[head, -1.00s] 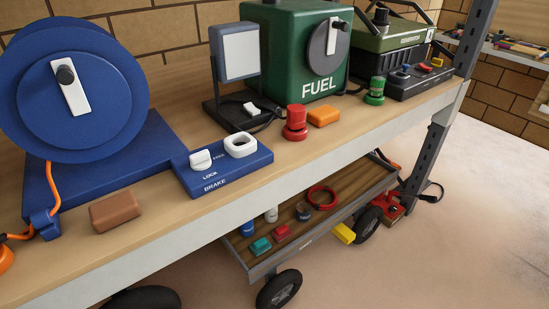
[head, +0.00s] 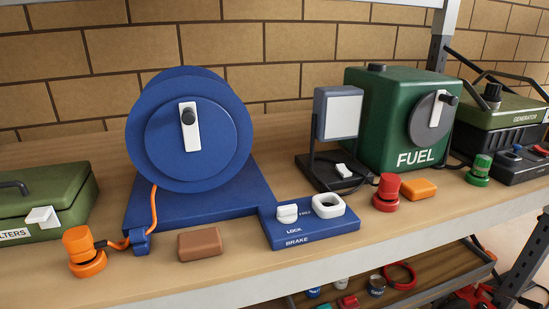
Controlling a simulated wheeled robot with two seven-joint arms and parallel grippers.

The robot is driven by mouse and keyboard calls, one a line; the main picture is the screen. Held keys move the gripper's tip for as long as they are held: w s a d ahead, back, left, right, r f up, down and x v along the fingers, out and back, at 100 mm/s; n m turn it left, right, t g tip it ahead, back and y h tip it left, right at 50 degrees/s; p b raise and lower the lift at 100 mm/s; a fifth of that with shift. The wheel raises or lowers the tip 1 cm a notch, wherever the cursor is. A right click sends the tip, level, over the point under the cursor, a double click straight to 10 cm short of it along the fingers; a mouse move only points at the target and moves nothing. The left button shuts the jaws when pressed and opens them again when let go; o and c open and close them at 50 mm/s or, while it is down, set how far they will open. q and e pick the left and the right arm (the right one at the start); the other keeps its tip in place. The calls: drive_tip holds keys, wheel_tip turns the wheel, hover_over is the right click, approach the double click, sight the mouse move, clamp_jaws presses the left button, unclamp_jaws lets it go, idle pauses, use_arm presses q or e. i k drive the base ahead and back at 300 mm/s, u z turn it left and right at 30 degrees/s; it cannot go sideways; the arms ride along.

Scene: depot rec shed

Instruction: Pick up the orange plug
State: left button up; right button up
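The orange plug (head: 83,250) stands upright on the wooden bench top, near the front edge at the left of the head view. It has a ribbed round body on a wider round base. An orange cable (head: 153,206) runs from beside it, through a dark end piece and a blue guide (head: 140,241), up to the blue reel (head: 190,133). Neither of my grippers is in view.
A brown block (head: 199,243) and a blue brake panel (head: 313,228) lie right of the plug. A green filters box (head: 42,203) stands behind it at left. A red plug (head: 386,192), orange block (head: 419,188) and green fuel tank (head: 385,115) are farther right.

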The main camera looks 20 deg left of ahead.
sight(78, 241)
drive_tip(key=u, duration=1.25)
drive_tip(key=k, duration=0.45)
drive_tip(key=u, duration=0.35)
drive_tip(key=i, duration=0.5)
drive_tip(key=z, duration=3.15)
drive_tip(key=k, duration=1.25)
drive_tip(key=u, duration=2.1)
